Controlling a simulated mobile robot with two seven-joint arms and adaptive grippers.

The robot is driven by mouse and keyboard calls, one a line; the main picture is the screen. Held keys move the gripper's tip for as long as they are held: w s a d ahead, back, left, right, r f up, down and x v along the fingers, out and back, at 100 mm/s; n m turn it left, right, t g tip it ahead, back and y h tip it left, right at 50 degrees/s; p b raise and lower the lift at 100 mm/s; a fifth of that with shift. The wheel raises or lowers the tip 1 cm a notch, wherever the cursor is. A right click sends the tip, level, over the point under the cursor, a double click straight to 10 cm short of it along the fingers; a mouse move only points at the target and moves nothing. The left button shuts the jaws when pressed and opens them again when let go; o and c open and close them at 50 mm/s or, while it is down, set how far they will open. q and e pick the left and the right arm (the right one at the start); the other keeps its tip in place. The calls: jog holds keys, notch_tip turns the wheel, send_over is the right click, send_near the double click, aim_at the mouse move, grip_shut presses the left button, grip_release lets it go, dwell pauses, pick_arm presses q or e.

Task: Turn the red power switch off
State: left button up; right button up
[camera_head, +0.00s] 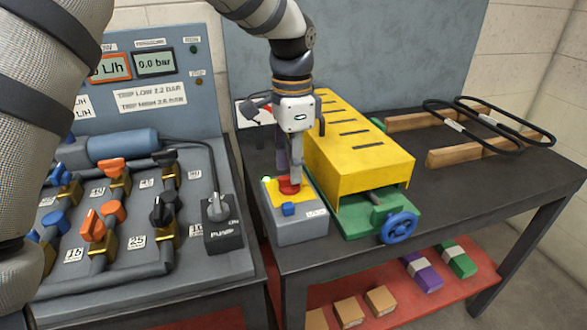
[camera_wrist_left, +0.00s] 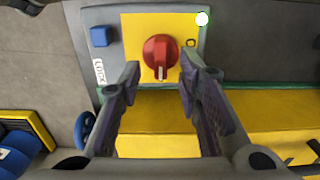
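The red power switch (camera_head: 289,186) is a round rotary knob on a yellow plate, on top of a grey box (camera_head: 303,231). In the left wrist view the red knob (camera_wrist_left: 160,53) has its pale pointer mark toward the bottom of the picture. A green lamp (camera_wrist_left: 202,18) on the box is lit, and a blue button (camera_wrist_left: 100,36) sits beside the plate. My left gripper (camera_head: 290,176) points down just over the knob. In the wrist view its fingers (camera_wrist_left: 160,78) are apart with nothing between them. My right gripper is out of view.
A yellow guard (camera_head: 358,165) over a green machine with a blue handwheel (camera_head: 398,227) stands right beside the box. A panel with valves and a pump switch (camera_head: 217,207) is at left. Wooden blocks and black belts (camera_head: 500,125) lie at the bench's far right.

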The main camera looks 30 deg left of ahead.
pick_arm(q)
jog(key=shift+f, duration=0.9)
grip_shut()
